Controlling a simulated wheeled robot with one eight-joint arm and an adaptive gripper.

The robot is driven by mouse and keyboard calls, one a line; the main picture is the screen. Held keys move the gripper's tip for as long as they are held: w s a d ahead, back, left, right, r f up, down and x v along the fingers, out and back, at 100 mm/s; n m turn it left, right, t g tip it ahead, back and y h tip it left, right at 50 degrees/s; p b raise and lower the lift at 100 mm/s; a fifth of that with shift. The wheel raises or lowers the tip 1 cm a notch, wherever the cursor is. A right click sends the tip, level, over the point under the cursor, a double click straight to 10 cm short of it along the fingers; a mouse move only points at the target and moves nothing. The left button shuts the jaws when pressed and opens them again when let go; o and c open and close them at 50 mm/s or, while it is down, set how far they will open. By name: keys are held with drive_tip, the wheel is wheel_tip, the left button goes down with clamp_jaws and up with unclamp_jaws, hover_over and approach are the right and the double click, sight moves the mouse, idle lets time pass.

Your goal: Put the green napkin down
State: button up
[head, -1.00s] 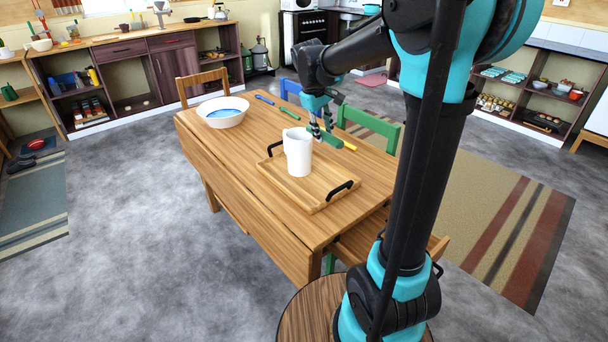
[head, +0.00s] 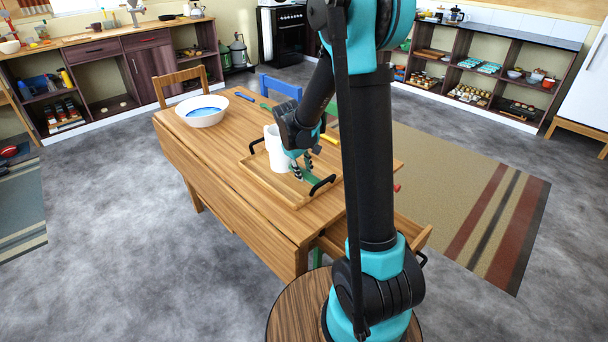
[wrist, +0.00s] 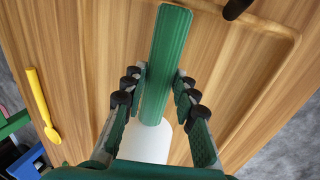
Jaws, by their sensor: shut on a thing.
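The green napkin (wrist: 168,62) is a long, rolled, ribbed strip held lengthwise between the fingers of my gripper (wrist: 157,88) in the wrist view. In the head view my gripper (head: 301,168) is over the wooden tray (head: 289,197), close to its near black handle, and a bit of the napkin (head: 311,179) shows below the fingers. My gripper is shut on the napkin. Whether the napkin touches the tray I cannot tell. A white mug or jug (head: 274,150) stands on the tray just left of my gripper, partly hidden by my arm; it also shows in the wrist view (wrist: 145,146).
A white bowl with blue inside (head: 201,112) stands at the table's far left. A blue strip (head: 245,96) lies near it. A yellow spoon (wrist: 42,105) lies beside the tray. Chairs stand along the table's far side. The table's left front is clear.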

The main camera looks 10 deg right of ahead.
drive_tip(key=shift+f, duration=0.7)
drive_tip(key=shift+f, duration=0.1)
drive_tip(key=o, duration=1)
drive_tip(key=shift+o, duration=0.2)
drive_tip(key=v, duration=1.2)
drive_tip(key=s+d+f+m+t, duration=0.1)
drive_tip(key=s+d+f+m, duration=0.1)
drive_tip(key=s, duration=0.5)
drive_tip(key=s+d+f+m+y, duration=0.1)
drive_tip(key=s+d+f+m, duration=0.1)
drive_tip(key=s, duration=0.6)
drive_tip(key=s+d+f+m+t+y, duration=0.1)
drive_tip(key=s+d+f+m, duration=0.1)
drive_tip(key=s, duration=0.5)
wheel_tip(320, 180, down, 2)
drive_tip(key=shift+s+d+f+m+t, duration=0.1)
drive_tip(key=shift+s+d+m+t, duration=0.1)
drive_tip(key=shift+d+m+t, duration=0.25)
drive_tip(key=shift+d, duration=0.1)
